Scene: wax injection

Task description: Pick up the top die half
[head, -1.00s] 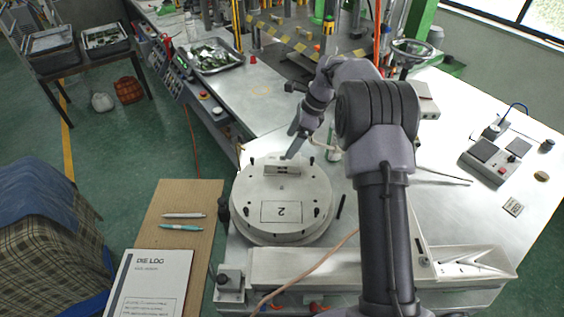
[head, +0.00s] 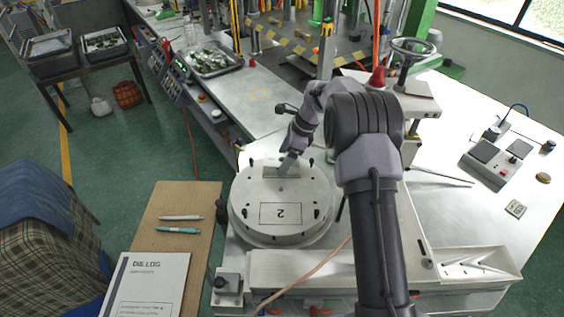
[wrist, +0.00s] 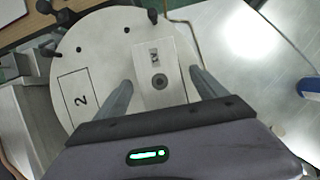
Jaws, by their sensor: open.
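The top die half (head: 250,219) is a round, pale disc on the metal table, marked with a boxed "2" and carrying several dark studs and holes around its edge. A raised rectangular block on its upper face shows in the wrist view (wrist: 157,60). My gripper (head: 287,166) is low over the disc at this block. In the wrist view my gripper (wrist: 161,84) is open, with one finger on each side of the block and visible gaps to it. I cannot tell how deep the fingertips reach. The arm hides the disc's right surroundings in the head view.
A long pale rail (head: 310,268) lies in front of the disc. A brown board (head: 180,205) with pens and a DIE LOG sheet (head: 150,285) is at left. A control box (head: 495,160) stands at right. A handwheel (head: 410,47) stands behind my arm.

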